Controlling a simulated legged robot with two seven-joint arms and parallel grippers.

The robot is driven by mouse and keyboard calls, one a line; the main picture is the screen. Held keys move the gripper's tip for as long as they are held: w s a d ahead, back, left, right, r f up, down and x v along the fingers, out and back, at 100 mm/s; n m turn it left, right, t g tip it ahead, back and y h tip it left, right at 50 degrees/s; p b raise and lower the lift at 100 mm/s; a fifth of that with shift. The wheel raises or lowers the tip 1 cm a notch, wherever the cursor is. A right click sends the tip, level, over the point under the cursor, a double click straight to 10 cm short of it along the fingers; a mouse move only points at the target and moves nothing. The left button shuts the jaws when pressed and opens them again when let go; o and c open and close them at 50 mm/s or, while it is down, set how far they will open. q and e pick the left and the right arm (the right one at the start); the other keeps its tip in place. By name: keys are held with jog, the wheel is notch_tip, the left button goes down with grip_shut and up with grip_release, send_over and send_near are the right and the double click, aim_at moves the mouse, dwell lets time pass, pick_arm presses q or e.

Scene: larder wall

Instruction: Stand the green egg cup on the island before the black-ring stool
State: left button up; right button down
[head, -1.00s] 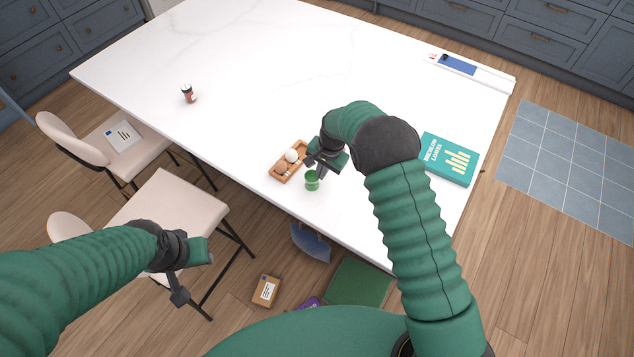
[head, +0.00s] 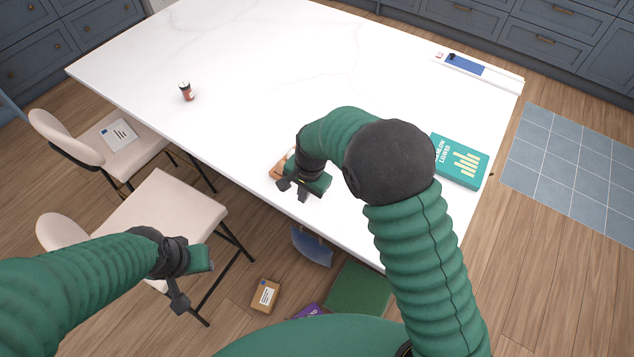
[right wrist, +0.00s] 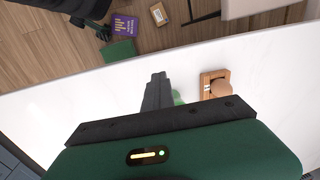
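The green egg cup (right wrist: 178,97) shows only in part in the right wrist view, at the right side of my finger tips; the rest is hidden. In the head view my right gripper (head: 302,193) covers it. The right fingers point down over the island (head: 240,60) near its front edge; they appear close together in the right wrist view (right wrist: 157,92), and whether they touch the cup cannot be told. My left gripper (head: 178,298) hangs before the pale stools, with nothing seen in it; its finger gap does not show. I cannot pick out a black ring on either stool.
A wooden tray (right wrist: 206,76) with a round brown item sits beside the cup. A teal book (head: 461,160) lies to the right, a small jar (head: 186,92) to the left. The middle island is clear.

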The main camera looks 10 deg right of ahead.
jog(key=s+a, duration=0.3)
jog(key=a, duration=0.1)
jog(key=shift+s+a+r+b, duration=0.1)
jog(key=shift+s+r+b, duration=0.15)
jog(key=shift+s+b, duration=0.15)
jog(key=shift+c, duration=2.2)
grip_release()
